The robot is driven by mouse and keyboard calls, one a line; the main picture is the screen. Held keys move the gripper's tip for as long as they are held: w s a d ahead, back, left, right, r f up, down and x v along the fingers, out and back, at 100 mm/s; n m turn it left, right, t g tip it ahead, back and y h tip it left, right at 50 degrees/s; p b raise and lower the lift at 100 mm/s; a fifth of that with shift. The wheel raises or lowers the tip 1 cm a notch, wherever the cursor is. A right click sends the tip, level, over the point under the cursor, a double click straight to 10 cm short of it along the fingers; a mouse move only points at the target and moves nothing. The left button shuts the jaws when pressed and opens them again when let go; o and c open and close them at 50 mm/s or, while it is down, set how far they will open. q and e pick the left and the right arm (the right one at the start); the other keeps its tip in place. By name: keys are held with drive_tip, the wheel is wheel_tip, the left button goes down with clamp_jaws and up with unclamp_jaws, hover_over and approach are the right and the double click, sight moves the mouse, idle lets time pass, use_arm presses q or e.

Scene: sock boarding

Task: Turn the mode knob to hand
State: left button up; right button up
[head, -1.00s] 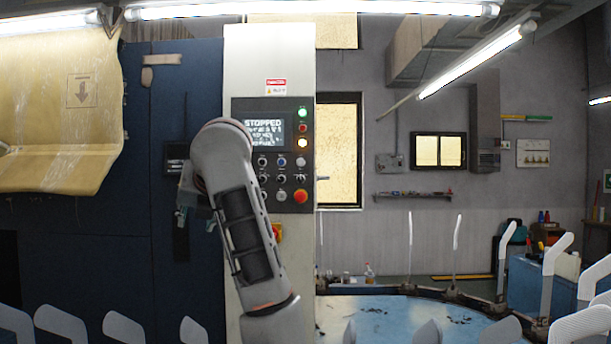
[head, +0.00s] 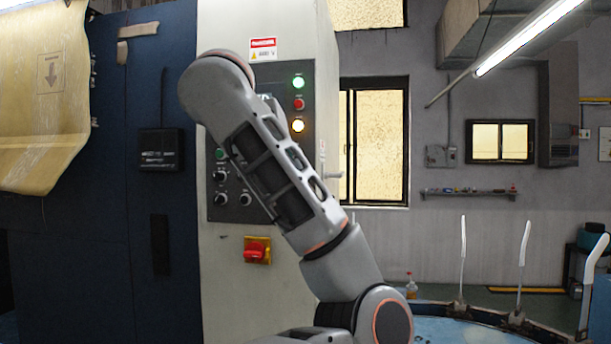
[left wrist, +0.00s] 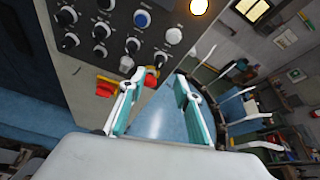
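The control panel (head: 213,212) is on the pale cabinet. No gripper can be made out in the head view. My right gripper is not in view.
A red emergency button (left wrist: 152,76) appears between the fingertips. A red-and-yellow switch (head: 257,250) is on the cabinet below the panel. A blue round table (head: 438,330) with upright white forms stands right of the cabinet. A yellowish sheet (head: 45,95) hangs at left.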

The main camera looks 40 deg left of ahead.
use_arm(q)
drive_tip(key=x, duration=0.7)
drive_tip(key=shift+b, duration=0.4)
drive_tip(key=shift+w+a, duration=0.1)
drive_tip(key=shift+c, duration=0.5)
clamp_jaws()
